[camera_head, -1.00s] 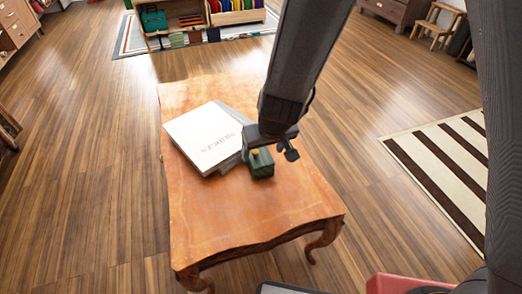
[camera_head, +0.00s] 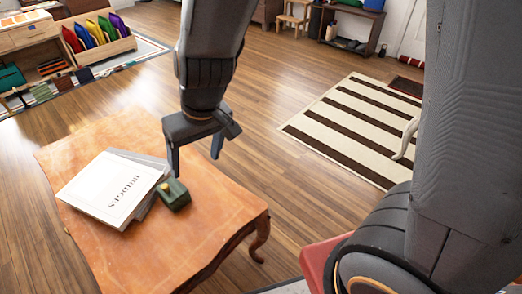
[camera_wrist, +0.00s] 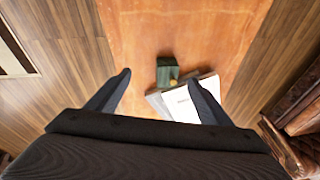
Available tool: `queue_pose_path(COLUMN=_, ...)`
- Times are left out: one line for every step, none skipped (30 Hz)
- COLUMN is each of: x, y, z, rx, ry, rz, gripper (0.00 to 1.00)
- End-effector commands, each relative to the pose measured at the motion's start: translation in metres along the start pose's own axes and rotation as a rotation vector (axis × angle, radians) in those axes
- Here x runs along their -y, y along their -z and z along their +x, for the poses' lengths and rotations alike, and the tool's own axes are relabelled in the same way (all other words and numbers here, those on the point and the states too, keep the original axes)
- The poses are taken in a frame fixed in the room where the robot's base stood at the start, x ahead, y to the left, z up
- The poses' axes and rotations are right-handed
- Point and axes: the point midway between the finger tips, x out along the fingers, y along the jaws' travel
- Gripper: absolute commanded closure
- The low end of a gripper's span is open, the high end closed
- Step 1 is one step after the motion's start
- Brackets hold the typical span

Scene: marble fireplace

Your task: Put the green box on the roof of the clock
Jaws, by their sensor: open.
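The green box (camera_head: 173,194) is small and dark green with a gold spot on top. It sits on the wooden table (camera_head: 205,225), beside a stack of books. It also shows in the wrist view (camera_wrist: 166,75), ahead of and between the fingers. My gripper (camera_head: 197,167) is open and empty, above the table and apart from the box, up and to its right in the head view. In the wrist view its two fingers (camera_wrist: 162,85) are spread wide. I see no clock in these frames.
A stack of books (camera_head: 115,188), white cover on top, lies right next to the box. A striped rug (camera_head: 345,125) lies on the floor to the right. A low shelf with coloured cushions (camera_head: 95,40) stands at the back left. The table's front part is bare.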

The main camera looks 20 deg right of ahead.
Motion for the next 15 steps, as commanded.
queue_pose_path(x=-0.011, y=-0.011, z=-0.021, rx=0.016, ry=-0.002, rz=0.029, gripper=0.27)
queue_pose_path(x=-0.017, y=-0.019, z=-0.032, rx=0.032, ry=-0.005, rz=0.046, gripper=0.27)
queue_pose_path(x=-0.024, y=-0.031, z=-0.045, rx=0.055, ry=-0.011, rz=0.068, gripper=0.27)
queue_pose_path(x=-0.03, y=-0.04, z=-0.055, rx=0.072, ry=-0.016, rz=0.086, gripper=0.27)
queue_pose_path(x=-0.035, y=-0.05, z=-0.064, rx=0.088, ry=-0.023, rz=0.102, gripper=0.27)
queue_pose_path(x=-0.042, y=-0.062, z=-0.075, rx=0.11, ry=-0.034, rz=0.123, gripper=0.27)
queue_pose_path(x=-0.047, y=-0.07, z=-0.083, rx=0.124, ry=-0.043, rz=0.138, gripper=0.27)
queue_pose_path(x=-0.051, y=-0.078, z=-0.09, rx=0.138, ry=-0.051, rz=0.154, gripper=0.27)
queue_pose_path(x=-0.056, y=-0.088, z=-0.098, rx=0.155, ry=-0.062, rz=0.17, gripper=0.27)
queue_pose_path(x=-0.059, y=-0.095, z=-0.102, rx=0.167, ry=-0.07, rz=0.183, gripper=0.27)
queue_pose_path(x=-0.062, y=-0.101, z=-0.107, rx=0.176, ry=-0.077, rz=0.193, gripper=0.27)
queue_pose_path(x=-0.065, y=-0.107, z=-0.112, rx=0.187, ry=-0.085, rz=0.205, gripper=0.27)
queue_pose_path(x=-0.067, y=-0.111, z=-0.115, rx=0.193, ry=-0.09, rz=0.211, gripper=0.27)
queue_pose_path(x=-0.068, y=-0.114, z=-0.117, rx=0.199, ry=-0.094, rz=0.217, gripper=0.27)
queue_pose_path(x=-0.069, y=-0.117, z=-0.119, rx=0.205, ry=-0.098, rz=0.223, gripper=0.27)
